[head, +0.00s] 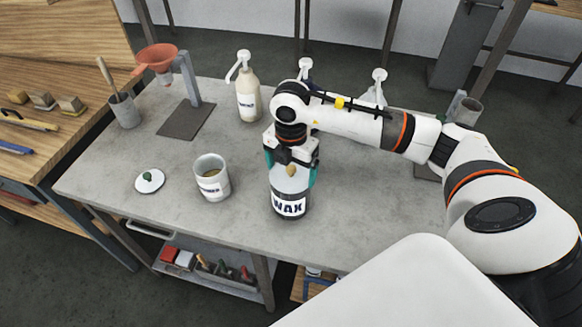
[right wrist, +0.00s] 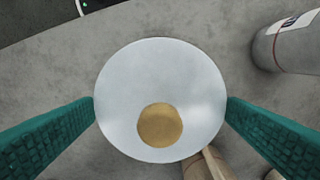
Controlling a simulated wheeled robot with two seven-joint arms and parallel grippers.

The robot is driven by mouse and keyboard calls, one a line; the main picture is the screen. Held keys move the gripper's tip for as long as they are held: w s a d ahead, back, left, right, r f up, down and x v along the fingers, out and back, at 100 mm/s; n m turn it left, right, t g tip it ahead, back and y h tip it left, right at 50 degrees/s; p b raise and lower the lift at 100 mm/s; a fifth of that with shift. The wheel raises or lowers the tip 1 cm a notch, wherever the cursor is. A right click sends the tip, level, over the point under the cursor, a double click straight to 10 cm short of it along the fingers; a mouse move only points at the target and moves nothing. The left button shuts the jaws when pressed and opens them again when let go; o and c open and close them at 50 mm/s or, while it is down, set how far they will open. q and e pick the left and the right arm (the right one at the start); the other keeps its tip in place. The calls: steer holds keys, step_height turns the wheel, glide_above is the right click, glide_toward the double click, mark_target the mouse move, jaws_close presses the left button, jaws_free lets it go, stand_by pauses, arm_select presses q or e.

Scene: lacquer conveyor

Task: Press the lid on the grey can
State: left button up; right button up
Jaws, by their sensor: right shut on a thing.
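The can marked WAX (head: 289,207) stands upright near the front middle of the table, in the head view. A grey lid (head: 290,184) with a tan knob (head: 290,169) sits at its top. My right gripper (head: 290,165) is above it with teal fingers down on both sides. In the right wrist view the pale round lid (right wrist: 150,75) with the tan knob (right wrist: 160,125) fills the gap between the fingers. I cannot tell whether the lid is fully seated, as the rim is hidden. My left gripper is not in view.
A white open can (head: 211,190) stands left of the WAX can. A white lid with a green knob (head: 150,181) lies further left. A pump bottle (head: 248,95) and a funnel stand (head: 190,115) are behind.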

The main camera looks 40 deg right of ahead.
stand_by(0.3)
steer(key=o, duration=0.7)
steer(key=shift+r, duration=0.15)
steer(key=shift+r+p, duration=2.35)
steer(key=shift+r, duration=1.1)
steer(key=shift+f, duration=0.1)
jaws_close()
